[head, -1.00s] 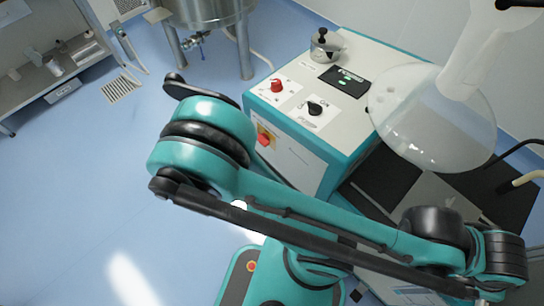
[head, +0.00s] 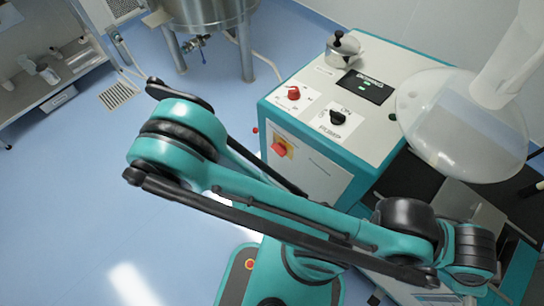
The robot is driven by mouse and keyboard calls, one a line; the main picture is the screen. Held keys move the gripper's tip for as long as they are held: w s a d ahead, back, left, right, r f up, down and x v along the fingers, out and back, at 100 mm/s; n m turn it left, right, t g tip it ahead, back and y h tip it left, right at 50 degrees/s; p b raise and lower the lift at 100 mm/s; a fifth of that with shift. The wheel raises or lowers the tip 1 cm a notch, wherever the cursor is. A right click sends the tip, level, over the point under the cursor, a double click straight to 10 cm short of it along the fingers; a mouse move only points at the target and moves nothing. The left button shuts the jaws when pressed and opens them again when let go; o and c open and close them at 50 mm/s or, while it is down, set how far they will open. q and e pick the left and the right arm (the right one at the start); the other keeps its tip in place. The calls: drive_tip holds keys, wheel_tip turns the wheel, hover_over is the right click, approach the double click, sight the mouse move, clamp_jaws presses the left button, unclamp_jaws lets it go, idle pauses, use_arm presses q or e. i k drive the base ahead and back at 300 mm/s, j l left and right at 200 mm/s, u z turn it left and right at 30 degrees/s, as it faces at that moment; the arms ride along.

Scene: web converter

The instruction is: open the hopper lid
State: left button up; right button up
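A small round metal vessel with a metal lid and black knob (head: 342,48) stands on the back of the white and teal machine top; it looks closed, and I take it for the hopper with its lid. A large clear bulb-shaped vessel (head: 460,125) hangs at the right over the machine's edge; no open lid shows on it. One of my teal and black arms crosses the lower middle of the head view, below and in front of the machine. Neither gripper shows, so I cannot see what they hold.
The machine top (head: 385,125) carries a red knob (head: 294,93), a black switch (head: 337,117) and a small display (head: 365,87). A steel tank (head: 205,12) on legs stands behind left. A grey bench (head: 50,75) is far left.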

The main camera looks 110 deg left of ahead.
sight(454, 198)
drive_tip(key=k+j, duration=0.25)
drive_tip(key=k, duration=0.25)
drive_tip(key=k+j, duration=0.2)
drive_tip(key=k, duration=0.25)
drive_tip(key=k+j, duration=0.25)
drive_tip(key=k, duration=0.25)
drive_tip(key=i+l+z, duration=0.1)
drive_tip(key=i+l, duration=0.45)
drive_tip(key=i, duration=0.25)
drive_tip(key=z, duration=0.05)
